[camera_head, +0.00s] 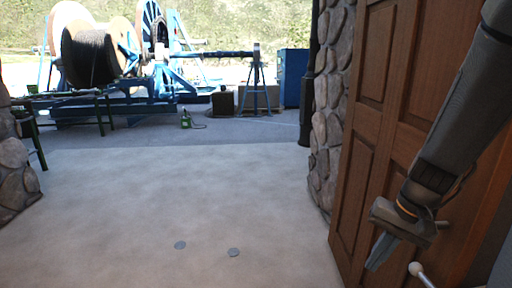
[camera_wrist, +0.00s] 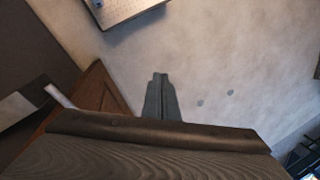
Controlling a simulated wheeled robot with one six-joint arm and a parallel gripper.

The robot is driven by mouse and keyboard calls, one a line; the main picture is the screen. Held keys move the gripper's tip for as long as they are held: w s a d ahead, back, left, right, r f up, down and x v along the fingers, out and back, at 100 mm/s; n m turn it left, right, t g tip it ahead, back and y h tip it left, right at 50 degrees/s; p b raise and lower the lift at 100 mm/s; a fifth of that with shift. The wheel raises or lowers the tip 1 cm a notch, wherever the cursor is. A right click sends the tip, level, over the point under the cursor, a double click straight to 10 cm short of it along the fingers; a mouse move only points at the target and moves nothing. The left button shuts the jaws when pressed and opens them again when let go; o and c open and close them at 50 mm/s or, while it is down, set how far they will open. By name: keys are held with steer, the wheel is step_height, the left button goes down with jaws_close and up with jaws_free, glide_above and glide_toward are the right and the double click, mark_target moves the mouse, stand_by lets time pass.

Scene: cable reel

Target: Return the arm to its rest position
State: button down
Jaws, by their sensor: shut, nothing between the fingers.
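My arm comes down from the upper right in the head view, in front of a brown wooden door. My gripper (camera_head: 380,252) hangs at its end, pointing down, with its fingers together and empty. In the wrist view my gripper (camera_wrist: 160,78) shows as two grey fingers side by side above the pale floor, holding nothing. A door handle with a pale round knob (camera_head: 416,268) is just right of and below the gripper in the head view. I cannot tell whether they touch.
The open wooden door (camera_head: 372,130) and a stone wall (camera_head: 332,100) bound the right side. The pale floor (camera_head: 130,200) ahead is clear except for two small flat grey discs (camera_head: 234,252). Outside stand a large cable reel (camera_head: 90,56), a blue stand (camera_head: 256,80) and a green bottle (camera_head: 186,119).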

steer(key=s+a+n+h, duration=0.2)
steer(key=a+n, duration=0.4)
steer(key=a, duration=0.6)
steer(key=shift+s+a+f+n+g+h, duration=0.2)
steer(key=shift+s+f+n+g+h, duration=0.15)
steer(key=shift+s, duration=0.55)
